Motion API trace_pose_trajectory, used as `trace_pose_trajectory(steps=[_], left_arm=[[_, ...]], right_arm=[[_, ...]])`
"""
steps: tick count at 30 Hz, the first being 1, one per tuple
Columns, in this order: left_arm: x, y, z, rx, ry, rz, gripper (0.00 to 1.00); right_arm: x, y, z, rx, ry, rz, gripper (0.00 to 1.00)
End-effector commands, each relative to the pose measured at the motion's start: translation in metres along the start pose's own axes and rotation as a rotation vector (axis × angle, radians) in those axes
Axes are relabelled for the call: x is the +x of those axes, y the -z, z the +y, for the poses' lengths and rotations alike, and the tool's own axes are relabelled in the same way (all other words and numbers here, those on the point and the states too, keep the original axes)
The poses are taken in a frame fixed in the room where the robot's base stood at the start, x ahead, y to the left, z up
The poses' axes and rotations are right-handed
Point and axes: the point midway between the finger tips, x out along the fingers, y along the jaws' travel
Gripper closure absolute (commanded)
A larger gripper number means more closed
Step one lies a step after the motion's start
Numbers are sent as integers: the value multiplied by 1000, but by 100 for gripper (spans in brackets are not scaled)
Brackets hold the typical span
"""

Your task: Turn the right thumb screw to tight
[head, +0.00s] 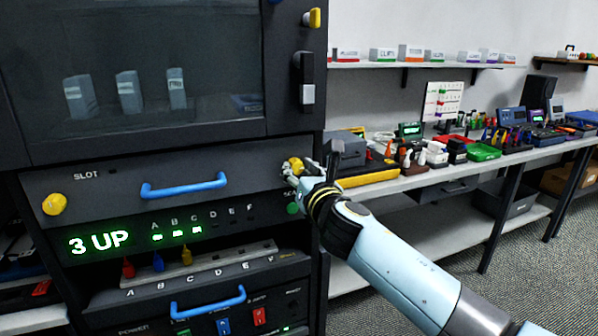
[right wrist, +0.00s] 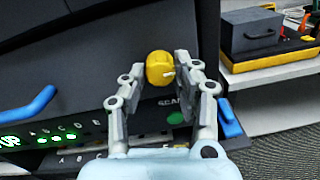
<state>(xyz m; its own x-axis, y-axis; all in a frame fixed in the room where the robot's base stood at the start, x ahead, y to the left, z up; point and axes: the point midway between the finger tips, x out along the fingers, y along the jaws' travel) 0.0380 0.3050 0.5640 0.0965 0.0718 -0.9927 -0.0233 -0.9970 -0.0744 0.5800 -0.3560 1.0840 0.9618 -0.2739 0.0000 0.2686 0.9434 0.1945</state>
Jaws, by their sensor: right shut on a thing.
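The right thumb screw (head: 295,164) is a yellow knob at the right end of the dark slot panel (head: 120,180). My right gripper (head: 292,170) is at the knob, with its arm coming in from the lower right. In the right wrist view the yellow knob (right wrist: 160,68) sits between the two grey fingers of my right gripper (right wrist: 162,75), which is shut on it. A pale mark shows on the knob's right side. The left thumb screw (head: 54,204) is a matching yellow knob at the panel's left end. My left gripper is not in view.
A blue handle (head: 184,186) sticks out from the slot panel. Below are a green "3 UP" display (head: 98,243) and red, blue and yellow plugs. A cluttered bench (head: 450,170) stands to the right of the cabinet.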

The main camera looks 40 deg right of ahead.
Motion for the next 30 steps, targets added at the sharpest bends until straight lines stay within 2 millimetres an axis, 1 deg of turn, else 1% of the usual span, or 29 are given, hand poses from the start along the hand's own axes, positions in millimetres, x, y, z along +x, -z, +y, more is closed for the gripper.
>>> trace_pose_trajectory(steps=[7, 14, 20, 30], left_arm=[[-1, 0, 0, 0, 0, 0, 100], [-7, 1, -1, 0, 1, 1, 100], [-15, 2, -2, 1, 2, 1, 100], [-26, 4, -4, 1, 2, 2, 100]], right_arm=[[0, 0, 0, -21, 0, 0, 100], [0, -1, 0, -125, 0, -4, 100], [0, -1, 0, -289, -1, -10, 100], [0, -1, 0, -613, -5, -24, 100]])
